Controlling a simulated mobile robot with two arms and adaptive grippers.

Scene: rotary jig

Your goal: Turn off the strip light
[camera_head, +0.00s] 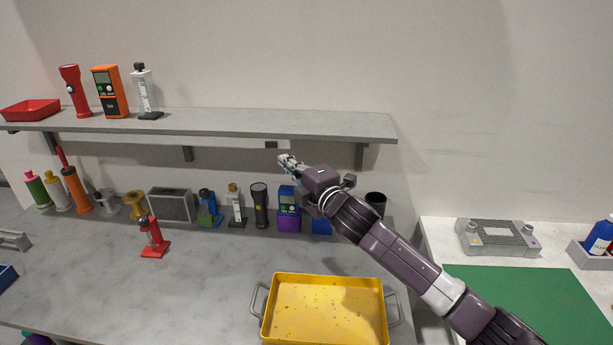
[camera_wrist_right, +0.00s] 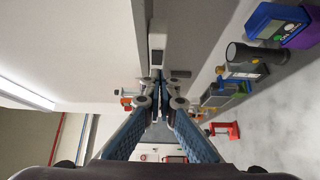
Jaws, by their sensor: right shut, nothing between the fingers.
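The strip light (camera_head: 235,142) is a pale bar fixed under the grey wall shelf. A small dark switch (camera_head: 271,145) sits near its right end. In the right wrist view the light's pale end (camera_wrist_right: 157,40) and dark switch (camera_wrist_right: 157,58) show straight ahead of the fingers. I cannot tell for certain whether it is lit. My right gripper (camera_head: 284,160) is shut and empty, just below and right of the switch, apparently apart from it. Its fingers (camera_wrist_right: 160,102) also show in the right wrist view. My left gripper is not in view.
The shelf (camera_head: 250,122) holds a red tray (camera_head: 31,110), a red flashlight (camera_head: 75,92) and an orange meter (camera_head: 110,92). Several tools line the bench's back, including a black flashlight (camera_head: 259,205). A yellow tray (camera_head: 325,310) lies in front. A shelf bracket (camera_head: 361,156) is right of my gripper.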

